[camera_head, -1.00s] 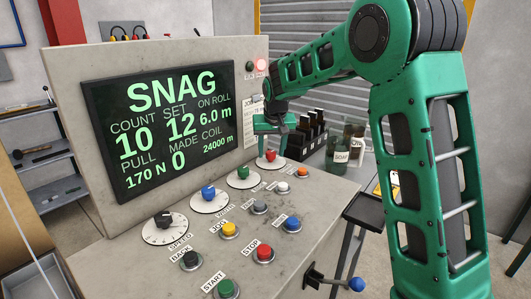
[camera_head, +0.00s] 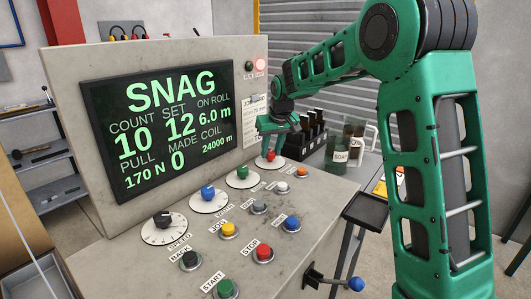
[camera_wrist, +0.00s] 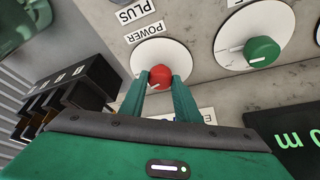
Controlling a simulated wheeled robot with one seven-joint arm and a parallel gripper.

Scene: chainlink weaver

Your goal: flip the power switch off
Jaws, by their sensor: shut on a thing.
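The power switch is a red knob (camera_wrist: 160,75) on a white round dial with a POWER label (camera_wrist: 145,32) beside it in the wrist view. In the head view the red knob (camera_head: 270,156) is the farthest of the dials along the grey console. My gripper (camera_wrist: 162,80) has its two green fingers shut on the red knob, one on each side. The gripper (camera_head: 271,148) also shows in the head view, tilted above the dial. The knob's white pointer mark is partly hidden by the fingers.
A green knob (camera_wrist: 262,52) on its own dial is close by. A black rack (camera_wrist: 75,90) and bottles stand beyond the console's edge. Several push buttons lie nearer.

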